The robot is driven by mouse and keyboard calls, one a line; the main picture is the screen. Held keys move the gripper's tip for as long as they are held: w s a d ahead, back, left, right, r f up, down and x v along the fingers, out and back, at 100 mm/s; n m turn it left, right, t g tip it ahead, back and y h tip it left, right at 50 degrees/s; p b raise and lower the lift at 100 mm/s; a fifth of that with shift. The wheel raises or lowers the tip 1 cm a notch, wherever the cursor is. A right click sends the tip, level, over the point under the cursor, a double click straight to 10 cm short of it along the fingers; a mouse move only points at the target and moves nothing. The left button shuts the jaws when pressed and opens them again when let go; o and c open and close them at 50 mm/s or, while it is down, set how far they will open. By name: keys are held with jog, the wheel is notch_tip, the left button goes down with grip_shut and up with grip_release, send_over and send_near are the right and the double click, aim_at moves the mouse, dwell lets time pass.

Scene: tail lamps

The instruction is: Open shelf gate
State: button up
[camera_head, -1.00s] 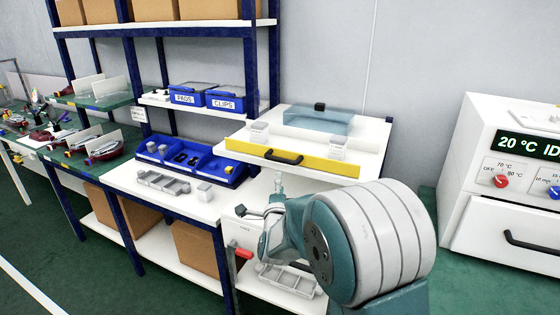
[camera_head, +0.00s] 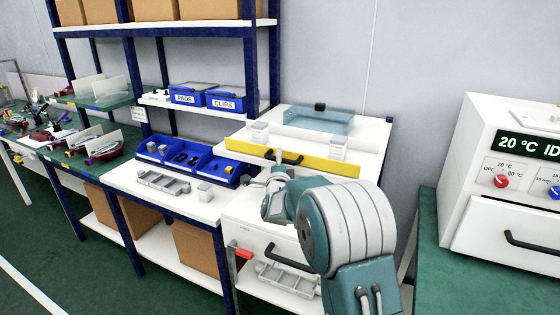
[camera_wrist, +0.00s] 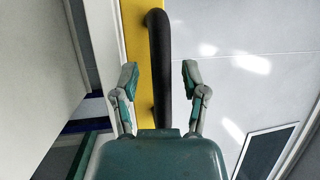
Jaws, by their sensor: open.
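The shelf gate is a yellow bar (camera_head: 325,165) along the front of a white shelf, with a black handle (camera_head: 292,160) on it. The gate looks upright at the shelf edge. In the wrist view the yellow bar (camera_wrist: 135,25) runs up the picture, and the black handle (camera_wrist: 159,60) shows between my two fingers. My gripper (camera_wrist: 160,75) is open, with one finger on each side of the handle and gaps left. In the head view my gripper (camera_head: 277,165) is at the handle's left part; contact cannot be told.
Blue bins (camera_head: 190,160) and a grey tray (camera_head: 163,181) stand on the left shelf. A white oven-like unit (camera_head: 510,170) stands at the right.

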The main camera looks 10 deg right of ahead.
grip_shut()
